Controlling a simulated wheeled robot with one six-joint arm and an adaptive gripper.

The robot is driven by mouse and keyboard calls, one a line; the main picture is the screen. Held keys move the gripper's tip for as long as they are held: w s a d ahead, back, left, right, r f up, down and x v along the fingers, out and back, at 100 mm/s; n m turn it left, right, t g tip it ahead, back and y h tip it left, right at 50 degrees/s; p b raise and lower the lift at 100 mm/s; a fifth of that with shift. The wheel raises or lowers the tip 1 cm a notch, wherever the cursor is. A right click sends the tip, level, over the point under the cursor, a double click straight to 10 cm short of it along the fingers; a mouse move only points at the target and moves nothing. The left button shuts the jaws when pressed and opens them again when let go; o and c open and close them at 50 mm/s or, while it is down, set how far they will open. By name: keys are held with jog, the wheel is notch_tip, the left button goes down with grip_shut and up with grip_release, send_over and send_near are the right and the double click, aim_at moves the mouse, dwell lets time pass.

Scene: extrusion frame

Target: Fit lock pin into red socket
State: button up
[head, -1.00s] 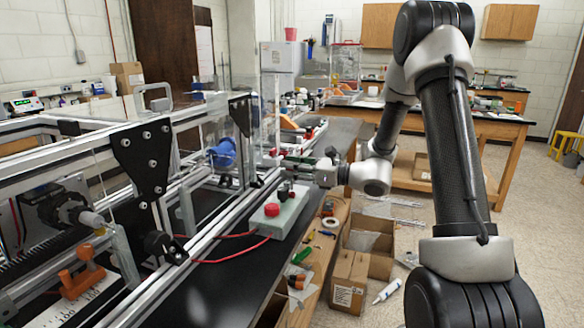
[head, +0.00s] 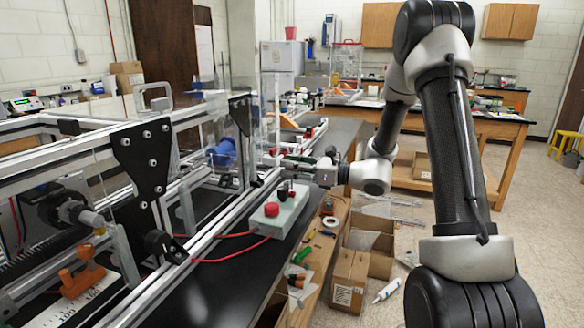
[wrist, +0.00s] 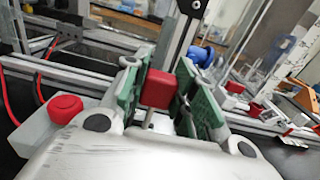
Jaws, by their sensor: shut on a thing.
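My gripper (head: 292,161) reaches left, low beside the aluminium frame and just past the grey control box. In the wrist view its green-padded fingers (wrist: 165,88) are shut on a red block-shaped piece, which I take as the lock pin's head (wrist: 158,88). A short pale metal shank shows below it. A small red spot (head: 272,152) shows near the fingertips in the head view, too small to identify. Red parts (wrist: 234,87) also lie right of the fingers in the wrist view. I cannot tell which red part is the socket, nor whether the pin touches anything.
The grey control box (head: 278,216) with a red button (head: 271,209) and red cables stands on the black bench, close to my gripper. The aluminium frame (head: 186,234) with black plates (head: 145,170) runs along the left.

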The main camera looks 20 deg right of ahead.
jog(key=shift+f, duration=1.25)
jog(key=o, duration=1.1)
jog(key=v, duration=1.2)
